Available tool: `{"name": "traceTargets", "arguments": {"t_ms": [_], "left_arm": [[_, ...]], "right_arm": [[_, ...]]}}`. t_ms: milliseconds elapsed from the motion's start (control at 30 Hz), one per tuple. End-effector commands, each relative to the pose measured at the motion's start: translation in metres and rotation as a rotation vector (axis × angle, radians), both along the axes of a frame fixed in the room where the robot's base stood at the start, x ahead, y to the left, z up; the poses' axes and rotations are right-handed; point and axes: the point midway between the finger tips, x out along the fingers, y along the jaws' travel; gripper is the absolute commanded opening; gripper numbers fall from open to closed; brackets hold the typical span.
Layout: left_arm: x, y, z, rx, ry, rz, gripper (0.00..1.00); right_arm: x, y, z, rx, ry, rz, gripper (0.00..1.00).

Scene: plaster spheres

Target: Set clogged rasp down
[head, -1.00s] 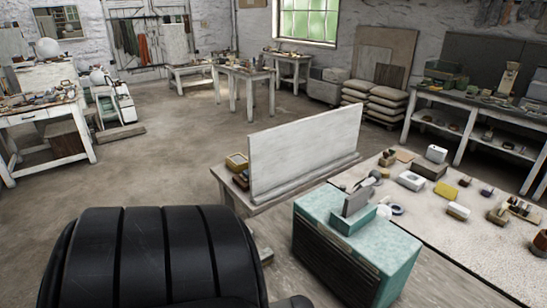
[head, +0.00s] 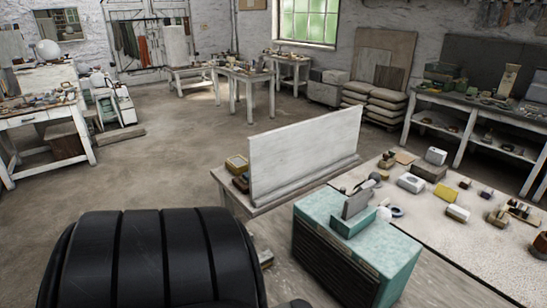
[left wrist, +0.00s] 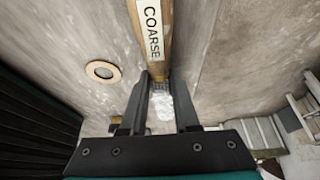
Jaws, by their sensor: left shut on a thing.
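The rasp shows in the left wrist view as a wooden handle (left wrist: 152,62) with a white label reading COARSE. It comes in from the top edge, and a grey metal part with a clump of white, plaster-like material (left wrist: 162,104) shows below the handle. My left gripper (left wrist: 162,82) is shut on the rasp near the lower end of the handle. The rest of the rasp is cut off at the top. Neither gripper can be made out in the head view, and my right gripper is in no view.
A teal-topped cabinet (head: 392,249) stands in front. A pale worktable (head: 480,238) with several small items lies to its right. A low table with an upright white board (head: 305,150) is behind. Open floor (head: 190,165) lies left. A ring (left wrist: 103,72) shows in the left wrist view.

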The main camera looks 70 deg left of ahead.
Motion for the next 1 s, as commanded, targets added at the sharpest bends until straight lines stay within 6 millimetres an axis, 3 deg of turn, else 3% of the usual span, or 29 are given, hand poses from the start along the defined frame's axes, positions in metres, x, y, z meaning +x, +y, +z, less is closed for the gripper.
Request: {"name": "traceTargets", "arguments": {"t_ms": [467, 500, 800, 1000], "left_arm": [[0.0004, 0.0001, -0.0101, 0.0, 0.0, 0.001, 0.0], [0.0005, 0.0003, -0.0099, 0.0, -0.001, 0.0, 0.32], [0.0002, 0.0002, -0.0095, 0.0, 0.0, 0.0, 0.64], [-0.0005, -0.0004, -0.01, -0.001, 0.001, 0.0, 0.64]], "right_arm": [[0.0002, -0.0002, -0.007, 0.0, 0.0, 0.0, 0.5], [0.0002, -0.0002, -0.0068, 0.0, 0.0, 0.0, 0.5], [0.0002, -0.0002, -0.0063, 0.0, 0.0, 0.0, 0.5], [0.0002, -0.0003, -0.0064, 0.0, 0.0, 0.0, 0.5]]}}
